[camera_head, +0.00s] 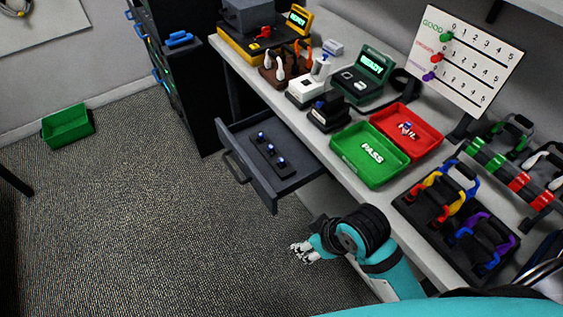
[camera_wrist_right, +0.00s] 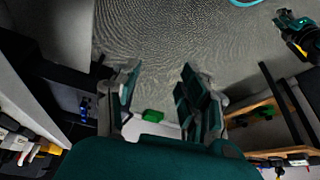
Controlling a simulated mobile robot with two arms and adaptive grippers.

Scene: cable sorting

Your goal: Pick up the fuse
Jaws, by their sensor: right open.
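Three small blue-topped pieces that look like fuses stand in a dark holder (camera_head: 268,152) inside the open grey drawer (camera_head: 283,192). The front one is a fuse (camera_head: 281,162). Blue specks in the drawer also show at the left of the right wrist view (camera_wrist_right: 85,108). My right gripper (camera_head: 303,252) is over the floor, in front of and below the drawer in the picture, apart from it. Its fingers are spread and empty in the right wrist view (camera_wrist_right: 160,88). A teal and black gripper, seemingly my left (camera_wrist_right: 297,38), shows at upper right there; its jaws are unclear.
On the bench are a green PASS tray (camera_head: 349,171), a red FAIL tray (camera_head: 427,142) with a small blue-and-white piece in it, and a dark cable rack (camera_head: 447,236). A green bin (camera_head: 68,126) sits on the floor. The floor left of the drawer is clear.

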